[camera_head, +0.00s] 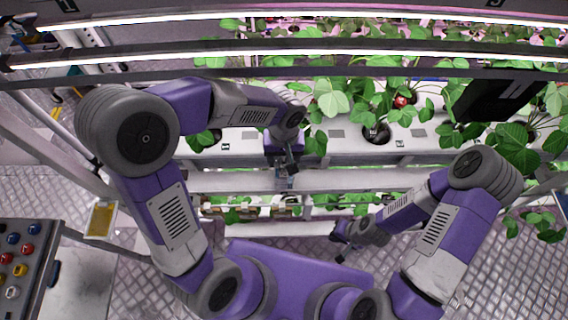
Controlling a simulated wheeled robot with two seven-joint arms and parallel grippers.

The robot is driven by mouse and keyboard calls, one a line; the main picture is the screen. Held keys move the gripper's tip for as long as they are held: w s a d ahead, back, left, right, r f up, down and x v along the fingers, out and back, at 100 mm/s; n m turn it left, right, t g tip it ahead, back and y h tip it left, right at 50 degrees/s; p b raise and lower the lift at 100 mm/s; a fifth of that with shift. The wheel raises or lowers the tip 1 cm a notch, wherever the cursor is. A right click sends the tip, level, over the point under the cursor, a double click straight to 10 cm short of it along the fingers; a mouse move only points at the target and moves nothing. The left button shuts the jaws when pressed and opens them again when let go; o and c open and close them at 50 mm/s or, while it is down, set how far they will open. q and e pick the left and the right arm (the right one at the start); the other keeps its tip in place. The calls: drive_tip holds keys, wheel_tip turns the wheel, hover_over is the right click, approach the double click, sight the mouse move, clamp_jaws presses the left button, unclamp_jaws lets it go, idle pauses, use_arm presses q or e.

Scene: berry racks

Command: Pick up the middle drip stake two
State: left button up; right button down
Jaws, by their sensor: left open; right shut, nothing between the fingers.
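My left gripper (289,166) hangs over the front edge of the white berry trough (345,143), pointing down; its jaws are open and small in this view. My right gripper (341,249) is lower and nearer my body, in front of the rack, shut and empty. A round dark planting hole (376,134) opens in the trough's top, to the right of the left gripper. I cannot make out any drip stake clearly; leaves and my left arm cover parts of the trough.
Leafy plants (333,98) with a red berry (401,101) fill the trough. Light bars (300,55) cross above. A lower shelf with plants (240,214) lies beneath. A panel with coloured round parts (22,249) stands at left, near a yellow card (100,219). Open floor shows at right.

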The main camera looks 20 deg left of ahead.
use_arm(q)
drive_tip(key=shift+f, duration=0.4)
clamp_jaws()
wheel_tip(320, 180, up, 9)
drive_tip(key=p, duration=0.9)
hover_over(284, 162)
drive_tip(key=shift+f, duration=2.3)
drive_tip(key=shift+f+b, duration=0.45)
drive_tip(key=shift+b, duration=0.05)
